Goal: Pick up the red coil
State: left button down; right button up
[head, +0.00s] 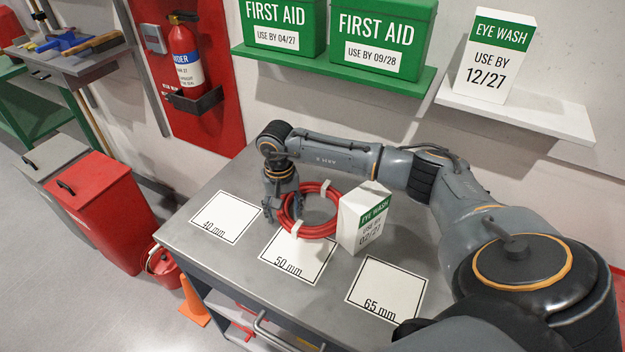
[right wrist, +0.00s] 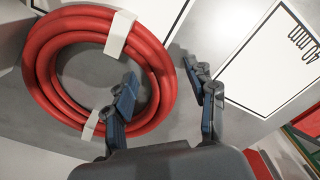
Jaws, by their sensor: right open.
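The red coil (head: 318,232) lies on the grey bench top, near the 50 mm square, with white ties around it. My right gripper (head: 277,212) points down at the coil's left side in the head view. In the right wrist view the coil (right wrist: 44,78) fills the left part. There the right gripper (right wrist: 161,72) is open, with one finger over the coil's hole and the other outside its rim. A section of the coil shows between the fingers. I cannot tell whether either finger touches it. My left gripper is not in view.
An eye wash box (head: 350,222) stands right beside the coil. The bench has white squares marked 40 mm (head: 226,212), 50 mm (head: 290,268) and 65 mm (head: 388,287). Green first aid boxes (head: 383,18) and another eye wash box (head: 490,65) sit on wall shelves behind.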

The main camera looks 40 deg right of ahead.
grip_shut()
jog(key=shift+r, duration=0.15)
jog(key=shift+w+r, duration=0.1)
